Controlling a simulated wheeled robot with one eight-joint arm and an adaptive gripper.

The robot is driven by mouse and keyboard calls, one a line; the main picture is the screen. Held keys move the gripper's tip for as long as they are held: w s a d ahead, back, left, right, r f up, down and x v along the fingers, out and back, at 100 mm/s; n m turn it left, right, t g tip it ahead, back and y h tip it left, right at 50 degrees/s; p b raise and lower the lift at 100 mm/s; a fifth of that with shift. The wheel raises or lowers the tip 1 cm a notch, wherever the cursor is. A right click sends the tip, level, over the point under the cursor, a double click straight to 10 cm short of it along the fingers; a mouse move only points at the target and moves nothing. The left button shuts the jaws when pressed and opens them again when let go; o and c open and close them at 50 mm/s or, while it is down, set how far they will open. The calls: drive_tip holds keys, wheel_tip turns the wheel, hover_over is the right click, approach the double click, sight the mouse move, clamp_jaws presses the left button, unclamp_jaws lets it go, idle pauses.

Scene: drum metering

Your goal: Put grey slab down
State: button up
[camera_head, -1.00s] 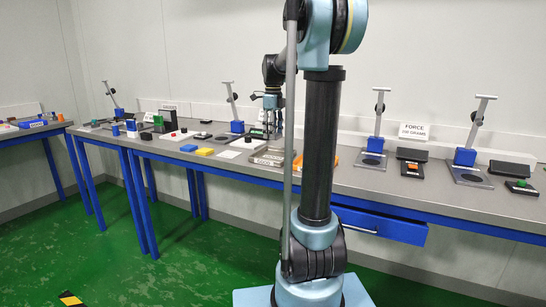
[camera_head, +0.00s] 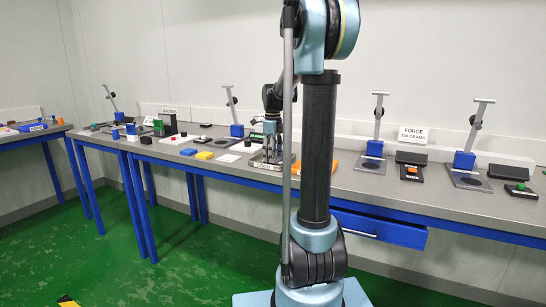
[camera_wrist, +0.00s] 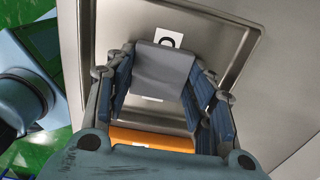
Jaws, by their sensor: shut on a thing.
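The grey slab (camera_wrist: 165,68) is between the fingers of my gripper (camera_wrist: 163,75), which is shut on it. In the wrist view the slab is over a shallow metal tray (camera_wrist: 222,42) with a raised rim. A white label with a dark mark shows on the tray floor just beyond the slab, partly covered by it. I cannot tell whether the slab touches the tray floor. In the head view my gripper (camera_head: 271,143) is low over the metal tray (camera_head: 256,163) on the bench. The slab is too small to make out there.
An orange thing (camera_wrist: 150,139) lies under my gripper's near side in the wrist view. A stand (camera_head: 374,135) is to the right.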

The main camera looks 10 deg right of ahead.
drive_tip(key=o, duration=1.1)
drive_tip(key=shift+f, duration=0.1)
drive_tip(key=shift+o, duration=0.2)
wheel_tip(320, 180, up, 12)
drive_tip(key=s+f+n+t, duration=0.1)
drive_tip(key=s+f+n, duration=0.4)
drive_tip(key=s, duration=0.5)
drive_tip(key=s+f+n, duration=0.4)
drive_tip(key=s+n, duration=0.4)
drive_tip(key=s, duration=0.2)
drive_tip(key=s+f+n+t, duration=0.1)
drive_tip(key=s+f+n, duration=1.1)
drive_tip(key=s+f, duration=0.2)
wheel_tip(320, 180, down, 2)
drive_tip(key=shift+s+d+f, duration=0.15)
drive_tip(key=shift+s+d, duration=0.05)
drive_tip(key=shift+s, duration=0.2)
